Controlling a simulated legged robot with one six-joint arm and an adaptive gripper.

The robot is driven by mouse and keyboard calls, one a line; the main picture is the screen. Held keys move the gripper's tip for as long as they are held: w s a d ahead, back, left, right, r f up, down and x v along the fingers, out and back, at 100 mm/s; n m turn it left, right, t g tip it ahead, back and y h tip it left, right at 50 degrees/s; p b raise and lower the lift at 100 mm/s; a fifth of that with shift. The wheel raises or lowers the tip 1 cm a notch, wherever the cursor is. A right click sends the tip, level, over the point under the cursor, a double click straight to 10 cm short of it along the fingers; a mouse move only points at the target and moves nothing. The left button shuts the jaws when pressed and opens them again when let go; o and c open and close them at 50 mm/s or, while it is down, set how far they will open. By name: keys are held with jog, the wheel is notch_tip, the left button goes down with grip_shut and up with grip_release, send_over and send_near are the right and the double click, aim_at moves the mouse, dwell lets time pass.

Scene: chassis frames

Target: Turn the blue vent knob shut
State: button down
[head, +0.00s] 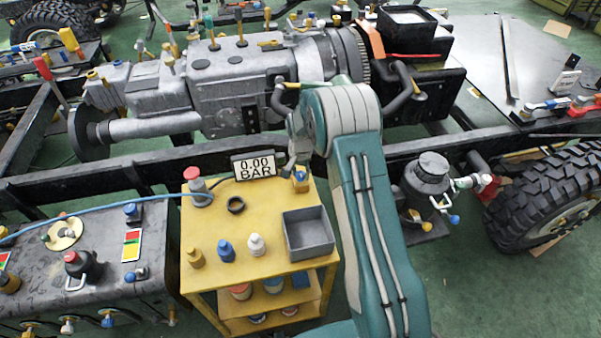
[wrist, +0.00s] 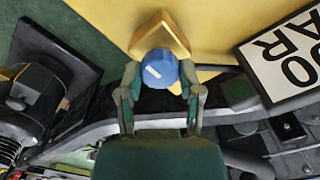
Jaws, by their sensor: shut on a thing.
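The blue vent knob (wrist: 161,68) has a white mark on its face and sits on a yellow, angular body (wrist: 160,33) in the wrist view. My gripper (wrist: 160,82) has its fingers on either side of the knob, shut on it. In the head view the knob (head: 300,175) shows small at the back right corner of the yellow cart, just below my gripper (head: 297,160), which is partly hidden by my arm. The white mark runs diagonally in the wrist view.
A gauge display (head: 255,166) reading 0.00 BAR stands left of the knob. The yellow cart (head: 215,272) holds a grey tray (head: 309,236), several small bottles and a red-topped fitting (head: 197,188) with a blue hose. The dark chassis rail (head: 130,172) runs close behind.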

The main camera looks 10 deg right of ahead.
aim_at(299, 174)
jog(key=shift+a+f+m, duration=0.1)
jog(key=shift+m, duration=0.2)
jog(key=shift+c, duration=1.3)
grip_release()
notch_tip(299, 174, up, 12)
jog(key=shift+a, duration=0.1)
